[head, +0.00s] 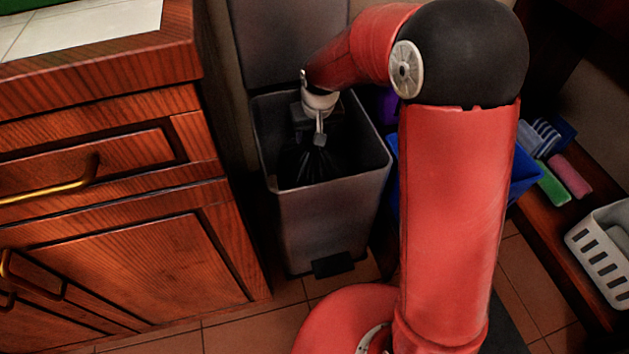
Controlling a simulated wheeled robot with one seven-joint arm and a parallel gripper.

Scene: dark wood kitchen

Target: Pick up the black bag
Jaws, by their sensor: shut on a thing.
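A black bag (309,168) is inside a grey pedal bin (330,220) with its lid (290,40) raised. The bag's top is gathered to a point and its lower part spreads out in the bin. My gripper (319,140) reaches down into the bin's opening from above and is shut on the top of the bag. The fingertips are small and partly dark against the bag. The bottom of the bag is hidden by the bin's front wall.
A wooden cabinet (140,240) with brass handles stands close left of the bin. A blue container (524,175) is partly hidden behind my arm. A low shelf at right holds sponges (569,176) and a white basket (604,250).

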